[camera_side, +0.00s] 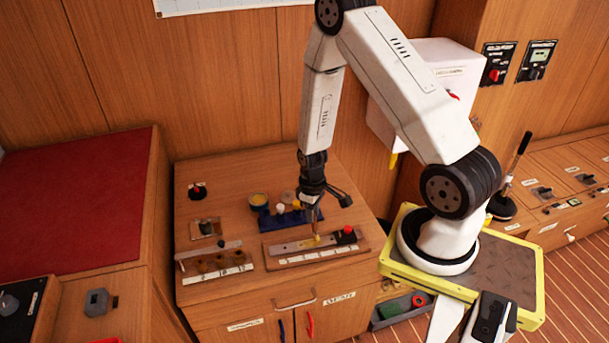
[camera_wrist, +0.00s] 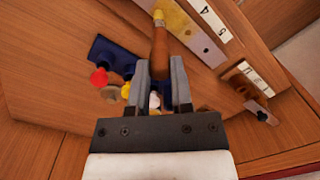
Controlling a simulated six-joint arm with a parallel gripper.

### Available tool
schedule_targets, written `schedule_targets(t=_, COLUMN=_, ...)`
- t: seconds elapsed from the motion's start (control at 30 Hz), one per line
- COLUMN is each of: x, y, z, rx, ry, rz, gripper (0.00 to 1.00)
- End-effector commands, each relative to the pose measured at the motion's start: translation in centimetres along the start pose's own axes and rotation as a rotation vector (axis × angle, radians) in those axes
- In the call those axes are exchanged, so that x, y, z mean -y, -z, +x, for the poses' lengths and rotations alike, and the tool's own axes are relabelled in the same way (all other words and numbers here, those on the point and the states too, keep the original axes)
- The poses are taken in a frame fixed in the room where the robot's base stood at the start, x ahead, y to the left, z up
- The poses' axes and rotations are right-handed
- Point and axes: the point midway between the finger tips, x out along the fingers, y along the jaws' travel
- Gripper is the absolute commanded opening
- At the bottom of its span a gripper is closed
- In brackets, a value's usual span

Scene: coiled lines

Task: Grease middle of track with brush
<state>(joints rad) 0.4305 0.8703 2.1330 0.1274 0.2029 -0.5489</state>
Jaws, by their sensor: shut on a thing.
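My gripper (camera_side: 312,197) is shut on a brush, which points down at the track. In the wrist view the brush (camera_wrist: 159,48) has a brown handle between my gripper's fingers (camera_wrist: 161,82), and its yellow tip lies over the track. The track (camera_side: 290,246) is a grey metal strip on a wooden base with white labels along its front. A yellow grease patch (camera_side: 322,240) lies near the middle of the strip, around the brush tip. The track also shows in the wrist view (camera_wrist: 207,46), with the yellow patch beside the tip. I cannot tell whether the bristles touch the metal.
A black block with a red knob (camera_side: 347,233) sits at the track's right end. A wooden rack with holes (camera_side: 215,264) lies to the left. A black-based red knob (camera_side: 197,190) is at the back left.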

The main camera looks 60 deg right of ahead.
Motion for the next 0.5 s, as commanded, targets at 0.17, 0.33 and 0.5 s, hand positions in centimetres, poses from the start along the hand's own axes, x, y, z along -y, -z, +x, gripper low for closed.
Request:
schedule_targets(t=0.17, x=0.02, y=-0.22, z=0.11, rx=0.005, ry=0.002, rz=0.000, gripper=0.00)
schedule_targets(t=0.33, x=0.00, y=-0.31, z=0.12, rx=0.006, ry=0.003, rz=0.001, gripper=0.00)
schedule_targets(t=0.5, x=-0.25, y=-0.64, z=0.07, rx=0.006, ry=0.003, rz=0.003, gripper=0.00)
